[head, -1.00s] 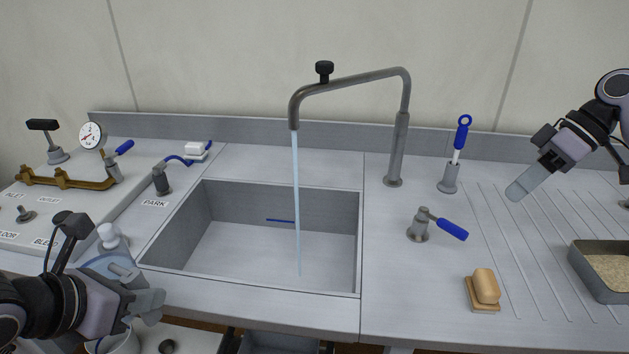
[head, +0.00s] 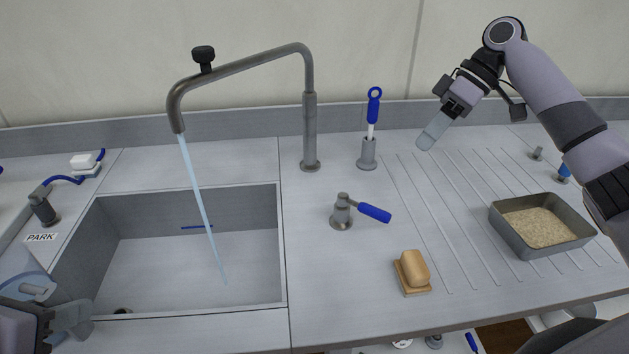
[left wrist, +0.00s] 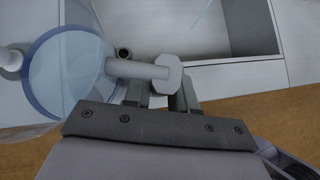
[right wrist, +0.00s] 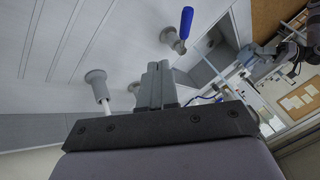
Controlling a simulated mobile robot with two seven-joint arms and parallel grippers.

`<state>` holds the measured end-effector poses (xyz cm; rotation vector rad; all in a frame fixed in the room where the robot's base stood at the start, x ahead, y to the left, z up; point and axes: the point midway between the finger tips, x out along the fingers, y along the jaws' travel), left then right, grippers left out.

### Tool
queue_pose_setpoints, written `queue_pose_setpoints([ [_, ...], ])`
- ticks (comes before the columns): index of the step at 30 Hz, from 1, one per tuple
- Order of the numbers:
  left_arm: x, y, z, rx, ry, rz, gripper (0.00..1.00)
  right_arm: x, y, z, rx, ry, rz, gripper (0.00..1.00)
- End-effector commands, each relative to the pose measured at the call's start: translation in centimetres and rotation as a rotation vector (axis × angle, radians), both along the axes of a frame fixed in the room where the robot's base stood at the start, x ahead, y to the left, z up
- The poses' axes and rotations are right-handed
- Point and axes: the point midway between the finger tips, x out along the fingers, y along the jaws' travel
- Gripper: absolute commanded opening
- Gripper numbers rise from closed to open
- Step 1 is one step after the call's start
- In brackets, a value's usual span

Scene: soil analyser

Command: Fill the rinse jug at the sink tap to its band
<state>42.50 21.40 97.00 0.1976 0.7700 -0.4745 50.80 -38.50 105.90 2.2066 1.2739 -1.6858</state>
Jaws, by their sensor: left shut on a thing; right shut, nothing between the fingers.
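The clear bluish rinse jug (head: 22,268) is at the left edge of the head view, beside the sink's front left corner and partly cut off. My left gripper (head: 75,316) is shut on the jug's handle (left wrist: 140,70); the left wrist view shows the jug's round rim (left wrist: 36,88). Its band and any water inside cannot be made out. The tap (head: 240,66) runs a thin stream (head: 203,205) into the sink (head: 180,255), clear of the jug. The blue-handled tap lever (head: 373,212) stands right of the sink. My right gripper (head: 433,133) is shut and empty above the drainboard.
A soap bar (head: 414,267) on a wooden dish is near the front edge. A brush (head: 373,110) stands in a holder behind the lever. A tray of granular material (head: 540,228) is on the right. A PARK label (head: 41,238) lies left of the sink.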

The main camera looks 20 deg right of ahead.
Motion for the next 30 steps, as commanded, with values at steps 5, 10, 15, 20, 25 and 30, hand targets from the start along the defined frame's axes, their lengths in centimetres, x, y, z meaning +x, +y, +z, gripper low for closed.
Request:
queue_pose_setpoints([
  [5, 0.1, 0.0, 0.2, 0.000, -0.007, -0.001, 0.00, 0.0, 0.7, -1.1, -0.001, 0.002, 0.001, 0.00],
  [10, 0.1, 0.0, 0.3, 0.000, -0.007, -0.001, 0.00, 0.1, 2.3, -3.5, -0.001, 0.005, 0.003, 0.00],
  [15, 0.1, 0.0, 0.4, 0.000, -0.007, -0.001, 0.00, 0.2, 4.2, -6.4, 0.000, 0.004, 0.003, 0.00],
  [20, 0.1, 0.0, 0.7, 0.000, -0.007, -0.001, 0.00, 0.2, 6.0, -8.4, -0.001, 0.000, 0.002, 0.00],
  [25, 0.1, 0.0, 1.1, 0.000, -0.007, -0.001, 0.00, -0.9, 7.4, -8.7, -0.001, 0.001, 0.003, 0.00],
  [30, 0.1, 0.0, 1.3, 0.000, -0.007, -0.001, 0.00, -1.5, 8.3, -8.9, -0.001, 0.000, 0.001, 0.00],
])
